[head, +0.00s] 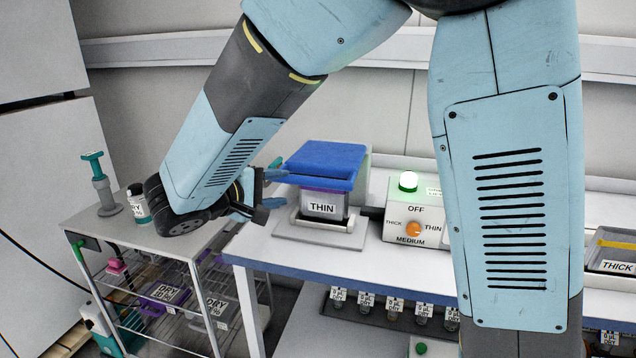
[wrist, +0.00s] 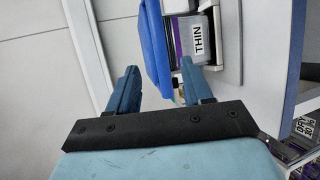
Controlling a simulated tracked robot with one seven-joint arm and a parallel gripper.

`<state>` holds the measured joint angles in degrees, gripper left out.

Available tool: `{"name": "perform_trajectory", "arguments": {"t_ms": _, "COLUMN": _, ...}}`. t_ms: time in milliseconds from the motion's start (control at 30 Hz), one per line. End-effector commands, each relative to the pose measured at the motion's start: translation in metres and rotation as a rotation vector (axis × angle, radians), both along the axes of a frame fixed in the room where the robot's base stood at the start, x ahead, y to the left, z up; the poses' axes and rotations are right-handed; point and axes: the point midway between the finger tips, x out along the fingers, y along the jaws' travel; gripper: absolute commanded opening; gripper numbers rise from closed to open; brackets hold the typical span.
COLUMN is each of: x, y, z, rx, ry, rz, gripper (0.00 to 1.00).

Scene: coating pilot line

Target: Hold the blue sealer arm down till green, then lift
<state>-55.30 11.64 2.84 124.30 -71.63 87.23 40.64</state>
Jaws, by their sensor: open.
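The blue sealer arm (head: 322,160) lies roughly level over a grey sealer base (head: 345,236). A pack labelled THIN (head: 322,207) sits beneath it. My gripper (head: 280,188) is at the left edge of the blue arm, fingers apart and pointing at it. In the wrist view my gripper (wrist: 158,66) has one finger on each side of the arm's near edge, and the blue arm (wrist: 154,45) shows between them. I cannot tell whether either finger touches it. The lamp (head: 408,181) on the white control box (head: 407,211) looks bright white with a green glow around its foot.
The control box has an orange knob (head: 413,229) among OFF, THICK, THIN and MEDIUM; its setting is unclear. A grey cart (head: 190,245) at left carries a teal-topped pump (head: 101,182) and a DRY jar. A THICK tray (head: 612,262) stands at right. Labelled jars line a lower shelf.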

Motion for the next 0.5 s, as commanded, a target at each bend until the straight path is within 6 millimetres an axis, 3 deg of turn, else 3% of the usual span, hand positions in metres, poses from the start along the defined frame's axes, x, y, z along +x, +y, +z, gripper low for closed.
{"name": "perform_trajectory", "arguments": {"t_ms": 167, "x": 0.011, "y": -0.009, "z": -0.004, "rx": -0.002, "ry": -0.003, "rz": 0.001, "gripper": 0.5}}
{"name": "perform_trajectory", "arguments": {"t_ms": 500, "x": 0.052, "y": -0.048, "z": -0.02, "rx": -0.002, "ry": -0.002, "rz": 0.0, "gripper": 0.5}}
